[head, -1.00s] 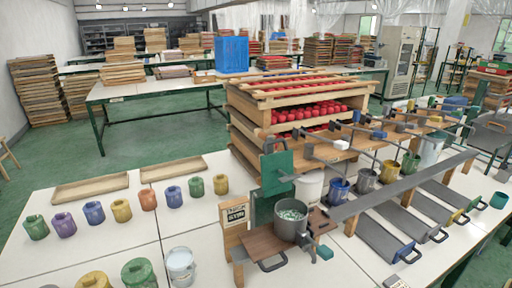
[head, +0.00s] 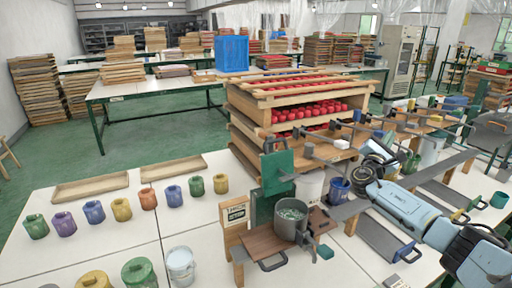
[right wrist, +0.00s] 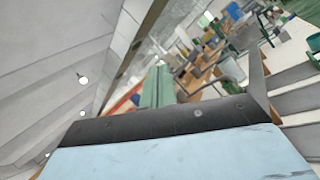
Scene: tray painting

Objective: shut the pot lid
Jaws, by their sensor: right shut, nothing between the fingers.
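A grey pot (head: 291,222) with pale green bits inside stands open on a brown wooden board (head: 262,240) at the front middle of the table. A green plate (head: 278,175) with a dark handle stands upright behind the pot; it looks like the raised lid. My right gripper (head: 376,158) is shut and empty, to the right of the pot and apart from it, above the row of small buckets. The arm hides some buckets and part of the long grey rail. In the right wrist view my own blue and dark link fills the bottom. My left gripper is not in view.
A blue bucket (head: 339,189) stands between the pot and my right arm. A wooden rack (head: 262,125) with red items stands behind. Coloured jars (head: 148,199) and a white bucket (head: 181,265) are at left. The white table is clear between them.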

